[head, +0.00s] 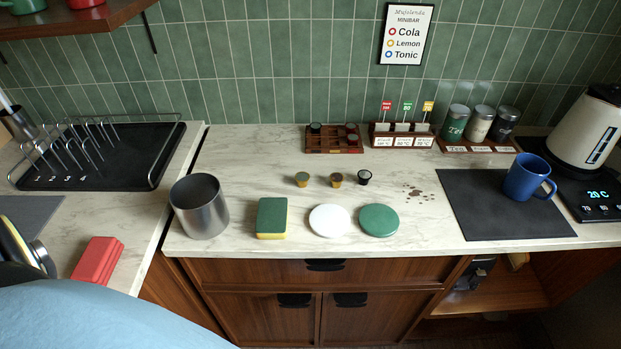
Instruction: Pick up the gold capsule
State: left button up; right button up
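Three small capsules stand apart in a row on the marble counter, in the middle of the head view. The left capsule (302,179) has a gold-toned body and an olive-green top. The middle capsule (336,180) is gold-brown with a darker top. The right capsule (364,177) is black with a pale top. Both the left and middle ones look goldish, and I cannot tell for sure which is the gold capsule. Neither of my grippers is in view.
Behind the capsules is a wooden capsule rack (334,149). In front are a sponge (272,217), a white disc (330,220) and a green disc (379,220). A metal canister (199,207) stands left. Brown spots (419,193) and a dark mat (480,215) with a blue mug (526,177) lie right.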

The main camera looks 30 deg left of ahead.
aim_at(336, 179)
jog(key=k, duration=0.5)
jog(key=z, duration=0.7)
jog(key=i, duration=0.85)
jog(key=u, duration=2.1)
